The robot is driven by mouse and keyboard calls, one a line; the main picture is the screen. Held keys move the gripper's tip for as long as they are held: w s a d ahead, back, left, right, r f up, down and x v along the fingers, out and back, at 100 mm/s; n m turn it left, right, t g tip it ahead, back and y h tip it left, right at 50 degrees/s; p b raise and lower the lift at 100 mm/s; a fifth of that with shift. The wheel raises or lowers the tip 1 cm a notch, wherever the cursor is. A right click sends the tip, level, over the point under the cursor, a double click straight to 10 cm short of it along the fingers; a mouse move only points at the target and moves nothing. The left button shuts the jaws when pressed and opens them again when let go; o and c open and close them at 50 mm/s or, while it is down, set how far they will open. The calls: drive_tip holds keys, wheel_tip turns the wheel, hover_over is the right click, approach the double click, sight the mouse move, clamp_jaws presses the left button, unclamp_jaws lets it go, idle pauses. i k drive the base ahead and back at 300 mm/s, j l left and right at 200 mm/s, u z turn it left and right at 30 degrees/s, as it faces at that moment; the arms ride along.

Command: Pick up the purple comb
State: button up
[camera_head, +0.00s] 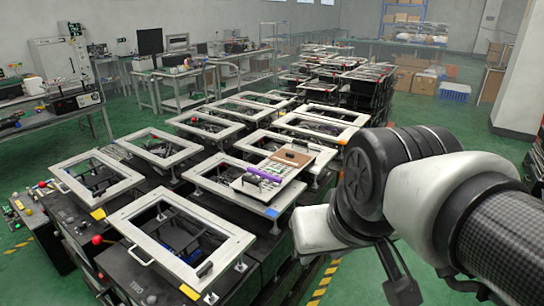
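A small purple object (264,174), which looks like the purple comb, lies on a light tray-like surface (278,183) on top of a fixture near the middle of the camera_head view. It is too small to make out teeth. My arm comes in from the right. The dark end parts of my gripper (402,289) hang low at the lower right, to the right of the purple object and apart from it. My arm hides much of the gripper, and I cannot see whether its fingers are apart.
A brown flat block (292,158) and a small dark item (250,186) lie close to the purple object. Several framed fixtures (180,232) crowd around it. Workbenches (58,119) stand at the left. Green floor (455,160) is open at the right.

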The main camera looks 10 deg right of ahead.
sight(269, 178)
drive_tip(key=k+z, duration=0.1)
drive_tip(key=z, duration=4.3)
drive_tip(key=l+u, duration=0.45)
drive_tip(key=l, duration=0.4)
drive_tip(key=k, duration=1.45)
